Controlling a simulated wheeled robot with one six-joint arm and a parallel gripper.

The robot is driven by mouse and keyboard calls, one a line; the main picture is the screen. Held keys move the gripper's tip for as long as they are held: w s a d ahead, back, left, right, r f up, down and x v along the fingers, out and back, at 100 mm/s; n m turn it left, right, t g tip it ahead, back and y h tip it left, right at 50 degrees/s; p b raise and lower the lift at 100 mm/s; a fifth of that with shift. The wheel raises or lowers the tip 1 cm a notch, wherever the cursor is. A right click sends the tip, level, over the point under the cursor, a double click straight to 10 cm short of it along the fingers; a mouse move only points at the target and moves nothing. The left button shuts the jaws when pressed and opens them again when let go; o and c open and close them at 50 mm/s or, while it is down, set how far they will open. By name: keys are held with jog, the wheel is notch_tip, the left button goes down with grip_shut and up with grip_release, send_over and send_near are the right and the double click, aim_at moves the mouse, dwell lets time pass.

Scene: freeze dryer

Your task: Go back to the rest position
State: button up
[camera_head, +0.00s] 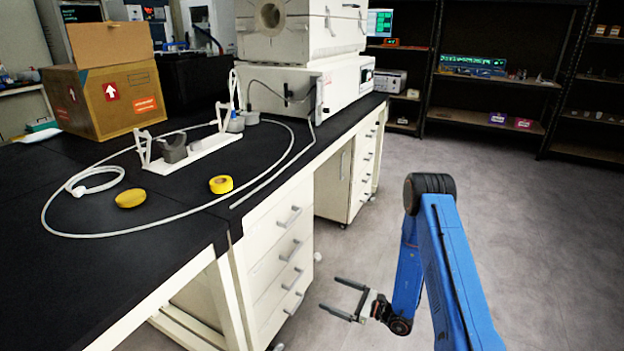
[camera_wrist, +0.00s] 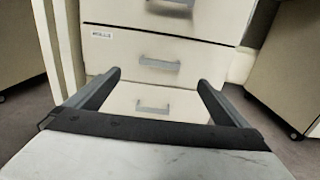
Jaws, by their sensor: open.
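My gripper (camera_head: 345,299) hangs low over the floor at the end of my blue arm, beside the white drawer cabinet (camera_head: 272,262). Its two fingers are spread apart with nothing between them. In the wrist view my gripper (camera_wrist: 158,88) points at the cabinet's drawer fronts (camera_wrist: 150,45), and the fingers show on either side of a drawer handle. Whether the fingertips touch the cabinet cannot be told, but in the head view they look apart from it.
The black bench top (camera_head: 110,260) holds a cardboard box (camera_head: 120,95), a white apparatus (camera_head: 300,85), a looped hose and two yellow rolls. A second drawer unit (camera_head: 345,190) stands beyond. Dark shelves (camera_head: 490,80) line the back. The grey floor (camera_head: 540,220) on the right is clear.

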jog(key=s+a+r+n+g, duration=0.2)
jog(key=s+r+n+g, duration=0.35)
jog(key=r, duration=0.65)
jog(key=s+a+r+n+g, duration=0.2)
jog(key=s+r+n+g, duration=0.3)
jog(key=r, duration=0.7)
jog(key=s+d+r+n+g+h, duration=0.25)
jog(key=s+r+n+h, duration=0.35)
jog(key=s+r, duration=0.55)
jog(key=s+d+r+n+t+h, duration=0.3)
jog(key=s+d+r+t+h, duration=0.1)
jog(key=s+d, duration=0.5)
jog(key=s+d+r+n+t+h, duration=0.4)
jog(key=s+d+r+t+h, duration=0.1)
jog(key=s+d, duration=0.4)
jog(key=shift+d+h, duration=0.2)
jog(key=shift+h, duration=0.2)
jog(key=shift+s, duration=0.1)
